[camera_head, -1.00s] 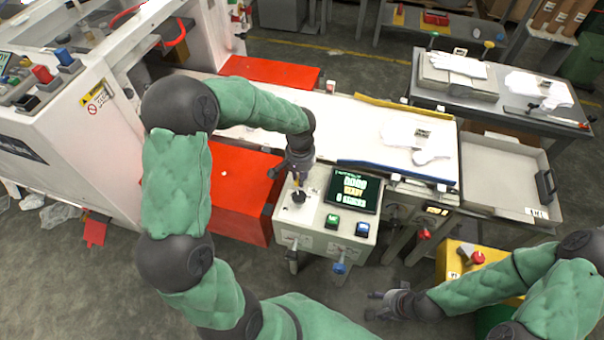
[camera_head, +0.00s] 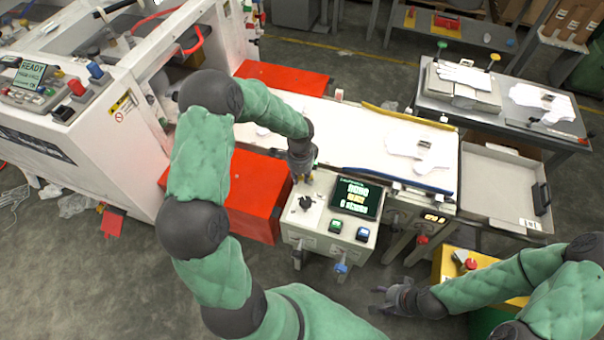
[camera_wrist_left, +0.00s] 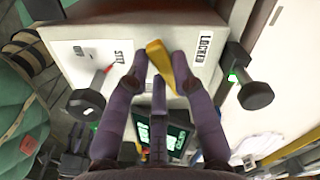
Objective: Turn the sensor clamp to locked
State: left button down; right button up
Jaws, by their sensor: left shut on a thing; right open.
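The sensor clamp shows as a yellow lever (camera_wrist_left: 159,57) in the left wrist view, on a pale panel (camera_wrist_left: 85,45). Its upper end lies between the SET label (camera_wrist_left: 124,50) on the left and the LOCKED label (camera_wrist_left: 205,46) on the right, leaning a little toward SET. My left gripper (camera_wrist_left: 160,62) is shut on the lever, one finger on each side. In the head view my left gripper (camera_head: 302,178) is at the rear left of the control box (camera_head: 315,238) and mostly hides the lever. My right gripper (camera_head: 380,300) is open and empty, low at right of centre.
A black knob (camera_head: 305,203), a display (camera_head: 357,197) and green (camera_head: 335,226) and blue (camera_head: 363,233) buttons sit on the control box close to my left gripper. Behind is the white conveyor bed (camera_head: 360,130). Red covers (camera_head: 245,200) lie to the left.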

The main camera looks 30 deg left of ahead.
pick_arm(q)
jog(key=m, duration=0.1)
jog(key=p, duration=0.1)
jog(key=m+p, duration=0.1)
jog(key=shift+w+a+r+m, duration=0.1)
jog(key=shift+w+a+m, duration=0.2)
jog(key=shift+w+a+m+p, duration=0.15)
jog(key=shift+w+m+p, duration=0.1)
jog(key=shift+m+p, duration=0.4)
jog(key=shift+w+a+m+p, duration=0.1)
jog(key=shift+w+m+p, duration=0.2)
jog(key=shift+m, duration=0.55)
jog(key=c, duration=1)
grip_release()
jog(key=shift+c, duration=0.2)
notch_tip(320, 180, up, 12)
